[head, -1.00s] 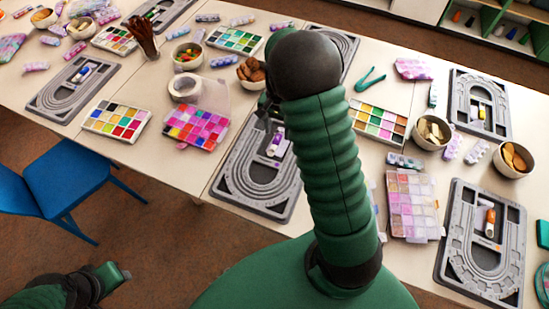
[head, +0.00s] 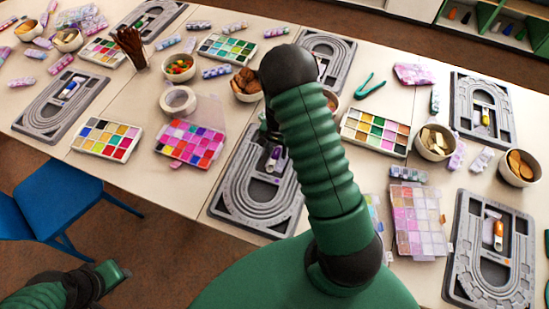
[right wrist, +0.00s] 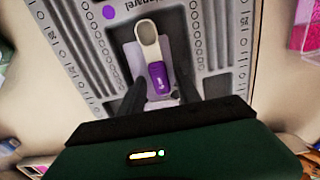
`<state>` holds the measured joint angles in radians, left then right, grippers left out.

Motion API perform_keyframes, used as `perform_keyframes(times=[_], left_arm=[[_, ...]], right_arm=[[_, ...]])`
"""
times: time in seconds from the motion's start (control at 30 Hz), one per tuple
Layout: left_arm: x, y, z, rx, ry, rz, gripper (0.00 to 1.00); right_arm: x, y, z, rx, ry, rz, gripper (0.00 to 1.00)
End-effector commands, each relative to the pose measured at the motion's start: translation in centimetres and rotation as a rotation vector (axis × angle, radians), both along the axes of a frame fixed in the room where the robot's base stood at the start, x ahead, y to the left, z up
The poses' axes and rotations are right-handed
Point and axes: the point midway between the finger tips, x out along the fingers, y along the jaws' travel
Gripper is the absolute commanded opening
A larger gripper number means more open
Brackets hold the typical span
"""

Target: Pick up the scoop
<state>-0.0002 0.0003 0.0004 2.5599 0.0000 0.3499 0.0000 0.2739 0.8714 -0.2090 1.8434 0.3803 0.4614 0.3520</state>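In the head view the scoop (head: 273,158) shows partly beside my right arm, on the board (head: 240,205). My right gripper (right wrist: 161,88) is open, with its dark fingers on either side of the purple handle's near end. Whether they touch it I cannot tell. In the head view my arm hides most of this gripper. My left gripper (head: 112,275) is at the lower left, away from the table; its fingers are unclear.
More boards, bowls and trays cover the tables. A blue chair (head: 70,195) stands at the left.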

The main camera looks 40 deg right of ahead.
Motion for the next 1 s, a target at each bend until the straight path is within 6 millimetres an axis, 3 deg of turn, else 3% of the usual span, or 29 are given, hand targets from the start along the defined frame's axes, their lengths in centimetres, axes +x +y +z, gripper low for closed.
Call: perform_keyframes(times=[0.03, 0.3, 0.67, 1.0], left_arm=[[0.0, 0.0, 0.0, 0.0, 0.0, 0.0, 0.36], [0.0, 0.0, 0.0, 0.0, 0.0, 0.0, 0.36], [0.0, 0.0, 0.0, 0.0, 0.0, 0.0, 0.36], [0.0, 0.0, 0.4, 0.0, 0.0, 0.0, 0.36]], right_arm=[[0.0, 0.0, 0.0, -0.002, -0.001, 0.001, 0.32], [0.1, 0.1, 0.0, -0.002, 0.0, 0.001, 0.0], [0.1, 0.0, 0.5, -0.001, -0.002, 0.001, 0.0], [0.1, 0.1, 8.0, -0.002, -0.004, 0.002, 0.0]])
